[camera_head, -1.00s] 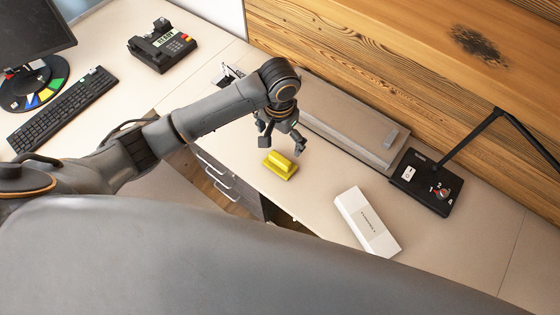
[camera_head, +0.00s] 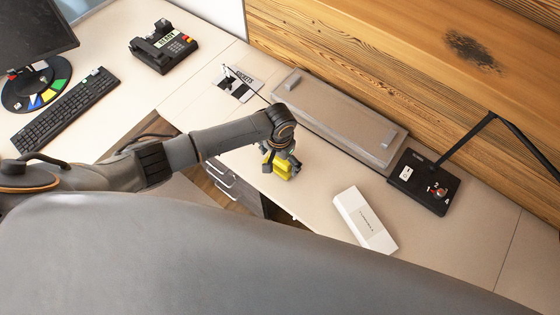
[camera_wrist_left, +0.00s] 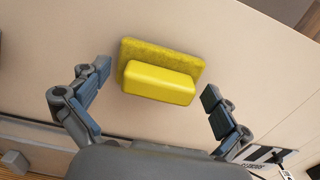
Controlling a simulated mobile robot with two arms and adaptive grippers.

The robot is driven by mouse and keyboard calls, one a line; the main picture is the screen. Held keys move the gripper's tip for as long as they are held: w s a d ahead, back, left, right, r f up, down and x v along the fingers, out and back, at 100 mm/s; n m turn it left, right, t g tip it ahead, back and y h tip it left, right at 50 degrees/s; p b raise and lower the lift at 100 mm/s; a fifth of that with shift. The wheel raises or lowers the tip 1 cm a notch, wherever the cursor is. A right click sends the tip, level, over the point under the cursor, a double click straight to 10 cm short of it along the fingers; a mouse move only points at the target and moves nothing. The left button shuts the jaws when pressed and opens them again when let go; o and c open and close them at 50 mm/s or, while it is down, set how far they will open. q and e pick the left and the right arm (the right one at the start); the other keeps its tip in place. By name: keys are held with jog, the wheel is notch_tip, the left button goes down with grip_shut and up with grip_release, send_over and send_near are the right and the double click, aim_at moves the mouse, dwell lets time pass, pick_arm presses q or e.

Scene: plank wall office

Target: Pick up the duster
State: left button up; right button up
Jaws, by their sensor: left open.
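The yellow duster (camera_head: 282,168) lies on the desk near its front edge, partly hidden by my left gripper in the head view. In the left wrist view the duster (camera_wrist_left: 160,80) shows whole, a raised block on a wider flat pad. My left gripper (camera_head: 279,164) is just above and around it, fingers pointing down. In the left wrist view the open fingers of the left gripper (camera_wrist_left: 152,100) stand on either side of the duster, with a gap on both sides. My right gripper is not in view.
A white box (camera_head: 365,219) lies right of the duster. A long grey case (camera_head: 340,117) lies behind, and a black lamp base (camera_head: 424,181) stands to the right. A black phone device (camera_head: 163,47) and keyboard (camera_head: 65,109) are at the left.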

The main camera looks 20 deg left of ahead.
pick_arm(q)
jog(key=shift+f, duration=0.2)
jog(key=shift+s, duration=0.15)
jog(key=c, duration=1.3)
jog(key=shift+s+f, duration=0.1)
jog(key=shift+s, duration=0.1)
jog(key=shift+c, duration=0.7)
jog(key=r, duration=0.2)
jog(key=shift+w+r, duration=0.3)
jog(key=shift+r, duration=0.1)
jog(key=s+a+r+b, duration=0.1)
jog(key=s+a+r, duration=0.1)
jog(key=s+r, duration=0.3)
jog(key=s+a+r+b, duration=0.1)
jog(key=s+a+r, duration=0.2)
jog(key=s+r, duration=0.2)
jog(key=s, duration=0.2)
jog(key=shift+s+a+r, duration=0.25)
jog(key=shift+s, duration=0.15)
